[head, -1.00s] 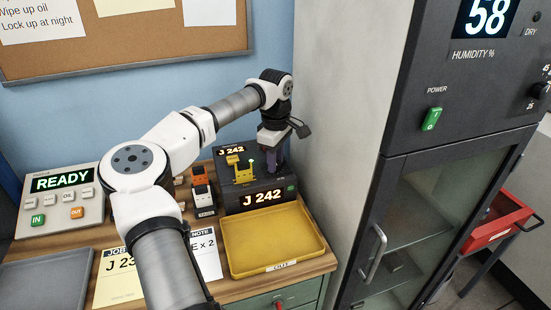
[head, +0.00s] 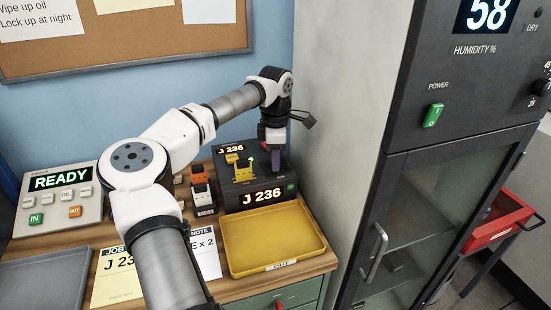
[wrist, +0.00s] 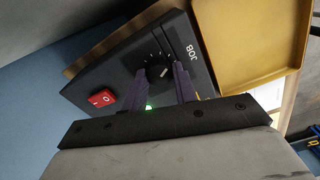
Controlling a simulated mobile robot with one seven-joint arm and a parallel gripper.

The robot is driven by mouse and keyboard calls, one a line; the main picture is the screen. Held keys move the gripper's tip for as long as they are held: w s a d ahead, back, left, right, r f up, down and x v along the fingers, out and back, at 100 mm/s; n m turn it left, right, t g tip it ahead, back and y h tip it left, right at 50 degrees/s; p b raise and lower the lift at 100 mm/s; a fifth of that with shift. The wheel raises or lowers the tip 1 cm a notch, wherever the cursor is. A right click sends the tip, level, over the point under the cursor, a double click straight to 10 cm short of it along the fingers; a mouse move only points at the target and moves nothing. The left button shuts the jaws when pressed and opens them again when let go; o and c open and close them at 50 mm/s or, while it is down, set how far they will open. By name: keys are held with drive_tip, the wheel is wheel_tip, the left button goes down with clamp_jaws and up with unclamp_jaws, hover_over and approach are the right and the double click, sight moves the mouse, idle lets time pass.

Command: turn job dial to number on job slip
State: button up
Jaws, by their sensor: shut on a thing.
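The job dial (wrist: 157,72) is a black knob with a white pointer and tick marks, on the dark marking machine's top beside the word JOB. My gripper (head: 274,170) reaches down over the machine (head: 229,199); its two purple fingers (wrist: 158,86) are shut on the dial in the wrist view. The job slip (head: 117,280) is a pale yellow sheet on the bench. It reads J 23 with the last digit hidden behind my arm.
A yellow OUT tray (head: 272,272) lies empty in front of the machine. A red power switch (wrist: 102,99) sits near the dial. A grey control box (head: 62,200) shows READY at the left. A tall dark cabinet (head: 430,165) stands close on the right.

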drive_tip(key=n+b, duration=0.1)
drive_tip(key=n, duration=0.5)
idle(0.6)
drive_tip(key=o, duration=1)
drive_tip(key=shift+c, duration=0.2)
drive_tip(key=shift+r, duration=0.1)
wheel_tip(320, 180, up, 14)
drive_tip(key=b, duration=0.2)
